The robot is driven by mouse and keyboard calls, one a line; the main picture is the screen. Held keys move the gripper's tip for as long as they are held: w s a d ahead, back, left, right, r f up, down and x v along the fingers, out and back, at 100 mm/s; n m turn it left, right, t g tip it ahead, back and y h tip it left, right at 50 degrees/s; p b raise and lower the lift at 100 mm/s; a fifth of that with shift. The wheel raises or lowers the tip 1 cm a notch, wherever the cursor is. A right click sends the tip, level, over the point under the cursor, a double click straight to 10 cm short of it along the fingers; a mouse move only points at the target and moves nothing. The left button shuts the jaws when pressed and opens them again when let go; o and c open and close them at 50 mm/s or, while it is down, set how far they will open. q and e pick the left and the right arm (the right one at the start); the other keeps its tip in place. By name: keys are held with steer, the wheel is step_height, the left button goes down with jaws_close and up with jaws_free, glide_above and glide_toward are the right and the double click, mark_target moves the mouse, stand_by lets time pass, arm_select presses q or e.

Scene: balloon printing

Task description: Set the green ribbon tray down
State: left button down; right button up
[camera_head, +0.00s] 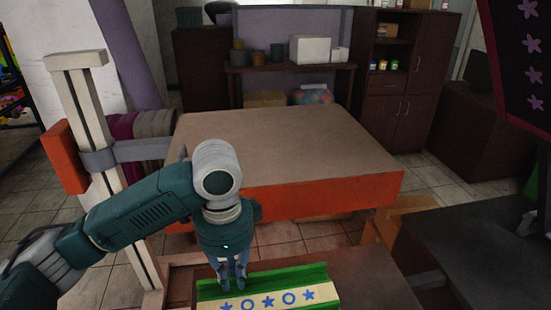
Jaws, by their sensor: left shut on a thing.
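The green ribbon tray (300,275) is at the bottom of the head view, cut off by the lower edge. A cream ribbon (324,292) with blue stars and circles lies along it. My left gripper (238,288) points down at the tray's left part and is shut on it. The fingertips overlap the tray's far green side. I cannot tell whether the tray touches the brown surface below it. My right gripper is not in view.
A brown tabletop (365,283) lies around the tray, with bare room to its right. Beyond a gap stands a large table with an orange edge (330,193) and a clear top. A dark table (490,235) stands at right. A wooden post (90,120) rises at left.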

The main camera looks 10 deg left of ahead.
mark_target(200, 304)
arm_select(q)
steer(key=shift+s+a+n, duration=0.25)
steer(key=shift+a+n, duration=0.05)
steer(key=shift+n, duration=0.4)
steer(key=s+a+n, duration=0.1)
steer(key=s+n, duration=0.1)
steer(key=n, duration=0.1)
steer(key=s+a+n, duration=0.1)
steer(key=a+n, duration=0.1)
steer(key=n, duration=0.2)
steer(key=s+a+n, duration=0.1)
steer(key=s+n, duration=0.1)
steer(key=n, duration=0.2)
steer(key=shift+s+a+r, duration=0.25)
steer(key=shift+s, duration=0.1)
steer(key=shift+s+a+n, duration=0.4)
steer(key=shift+s+n, duration=0.3)
steer(key=shift+n, duration=0.5)
